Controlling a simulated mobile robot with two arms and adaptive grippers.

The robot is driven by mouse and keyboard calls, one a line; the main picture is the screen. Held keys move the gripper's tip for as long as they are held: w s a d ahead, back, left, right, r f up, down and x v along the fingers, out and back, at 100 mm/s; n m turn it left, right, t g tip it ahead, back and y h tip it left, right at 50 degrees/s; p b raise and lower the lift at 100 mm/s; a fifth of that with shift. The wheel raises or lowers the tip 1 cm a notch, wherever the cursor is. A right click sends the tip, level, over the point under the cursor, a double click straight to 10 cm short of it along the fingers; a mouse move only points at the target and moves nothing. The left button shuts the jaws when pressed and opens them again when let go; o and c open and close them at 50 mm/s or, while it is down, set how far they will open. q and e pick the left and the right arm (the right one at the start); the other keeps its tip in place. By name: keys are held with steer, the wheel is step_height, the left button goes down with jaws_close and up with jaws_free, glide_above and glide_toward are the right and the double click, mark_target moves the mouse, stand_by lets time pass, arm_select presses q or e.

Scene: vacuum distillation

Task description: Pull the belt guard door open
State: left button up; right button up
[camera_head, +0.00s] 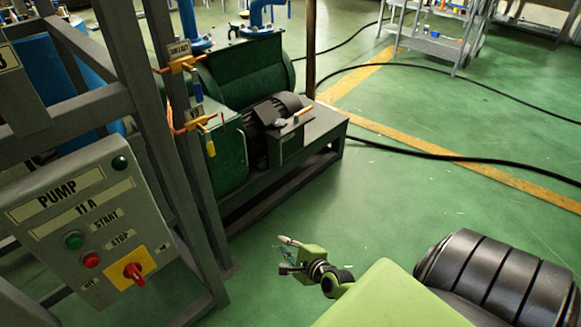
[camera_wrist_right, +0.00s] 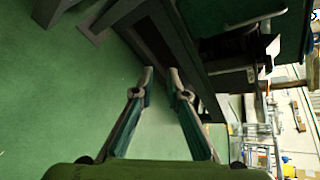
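A green machine stands on a dark steel base frame (camera_head: 290,165) in the upper middle of the head view. Its green side panel (camera_head: 228,160), which looks like the belt guard, is partly hidden behind a grey post. A larger green housing (camera_head: 250,72) sits behind the black motor (camera_head: 272,112). My right gripper (camera_head: 281,255) is low over the floor, in front of the base and apart from it. In the right wrist view its two fingers (camera_wrist_right: 160,76) are apart with nothing between them. My left gripper is not in view.
A grey frame (camera_head: 170,130) with a pump control box (camera_head: 88,215) stands at the left. Yellow valve handles (camera_head: 182,64) stick out beside the machine. A black cable (camera_head: 440,155) lies on the floor.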

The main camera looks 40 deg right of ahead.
steer(key=s+a+f+n+g+p, duration=0.2)
steer(key=s+f+n+p, duration=0.1)
steer(key=s+f+n, duration=0.1)
steer(key=shift+s+a+y, duration=0.25)
steer(key=shift+s+y, duration=0.05)
steer(key=shift+s, duration=0.2)
